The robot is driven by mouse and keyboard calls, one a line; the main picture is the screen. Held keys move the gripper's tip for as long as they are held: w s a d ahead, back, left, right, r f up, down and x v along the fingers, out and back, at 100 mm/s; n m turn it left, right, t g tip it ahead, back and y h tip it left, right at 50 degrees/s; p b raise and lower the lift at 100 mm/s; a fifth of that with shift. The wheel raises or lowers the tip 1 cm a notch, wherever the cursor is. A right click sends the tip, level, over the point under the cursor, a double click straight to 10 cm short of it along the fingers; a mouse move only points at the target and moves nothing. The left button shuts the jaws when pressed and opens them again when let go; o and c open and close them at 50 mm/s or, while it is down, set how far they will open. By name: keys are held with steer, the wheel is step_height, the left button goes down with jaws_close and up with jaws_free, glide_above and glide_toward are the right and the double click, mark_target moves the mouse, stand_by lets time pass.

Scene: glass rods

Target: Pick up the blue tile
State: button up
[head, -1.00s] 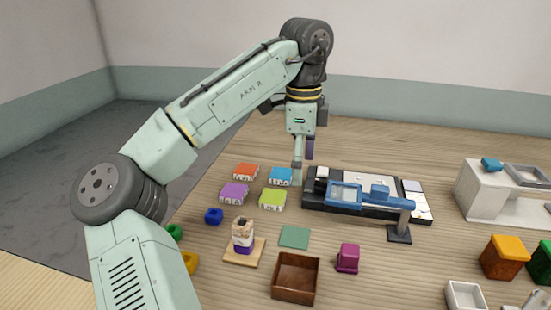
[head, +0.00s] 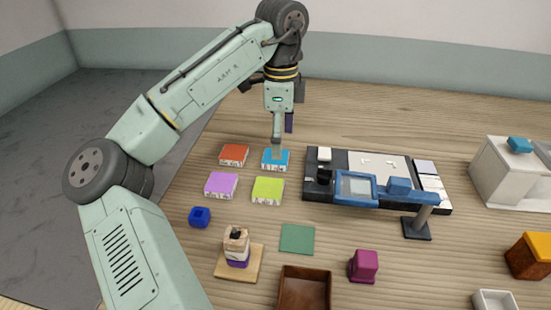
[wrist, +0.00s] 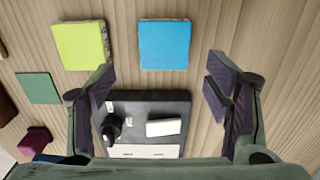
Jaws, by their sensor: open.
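The blue tile (head: 276,161) lies flat on the wooden table, the right one in the back row of a group of coloured tiles. My gripper (head: 282,140) points down at it in the head view, and one finger's tip covers part of the tile's back edge. In the wrist view the blue tile (wrist: 164,45) shows whole, beyond and between the two spread fingers of my gripper (wrist: 160,75). The gripper is open with nothing between its fingers. I see no contact with the tile, but the exact height above it is hard to tell.
A lime tile (head: 268,190), a purple tile (head: 221,185) and an orange tile (head: 233,155) lie close around. A black board with a blue device (head: 357,187) stands just to the right. A blue ring-like piece (head: 200,217) and a stacked tower (head: 237,245) are nearer.

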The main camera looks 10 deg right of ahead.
steer(key=f, duration=0.3)
steer(key=w+a+f, duration=0.1)
steer(key=shift+f+p, duration=0.2)
steer(key=shift+p, duration=0.2)
steer(key=shift+s+d+f, duration=0.1)
steer(key=shift+f, duration=0.2)
steer(key=shift+c, duration=0.4)
steer(key=c, duration=1.3)
